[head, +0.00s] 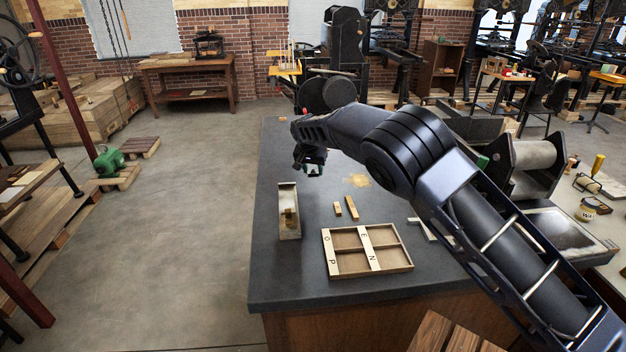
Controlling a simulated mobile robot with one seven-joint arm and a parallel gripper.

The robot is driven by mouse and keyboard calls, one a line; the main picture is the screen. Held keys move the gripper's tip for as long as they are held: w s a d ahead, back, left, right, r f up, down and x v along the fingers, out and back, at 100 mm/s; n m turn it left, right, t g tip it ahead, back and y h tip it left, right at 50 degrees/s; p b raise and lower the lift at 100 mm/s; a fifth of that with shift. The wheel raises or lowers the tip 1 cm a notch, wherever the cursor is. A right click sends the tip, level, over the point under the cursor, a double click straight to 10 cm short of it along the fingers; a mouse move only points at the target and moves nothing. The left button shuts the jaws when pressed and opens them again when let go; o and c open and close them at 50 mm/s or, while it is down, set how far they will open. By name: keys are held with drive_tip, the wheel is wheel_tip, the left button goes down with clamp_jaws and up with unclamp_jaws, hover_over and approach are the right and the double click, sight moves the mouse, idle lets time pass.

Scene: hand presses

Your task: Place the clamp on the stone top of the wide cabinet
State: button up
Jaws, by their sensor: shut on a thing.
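The wide cabinet (340,328) has a wooden front and a dark grey stone top (285,262). My arm reaches in from the lower right, and my gripper (311,172) is over the far left part of the top, pointing down. It is shut on a small dark thing with a hint of green, which seems to be the clamp; the gripper largely hides it. I cannot tell whether it touches the stone or hangs just above it.
On the top are a divided tray (330,262) lettered O, P, E, N, a narrow metal tray (289,190) holding a small block, and two wooden pieces (351,208). A roller press (533,155) stands at right.

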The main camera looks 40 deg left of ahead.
sight(312, 174)
drive_tip(key=shift+f, duration=2.2)
drive_tip(key=o, duration=1)
drive_tip(key=shift+f, duration=0.1)
drive_tip(key=shift+o, duration=0.2)
drive_tip(key=v, duration=1.2)
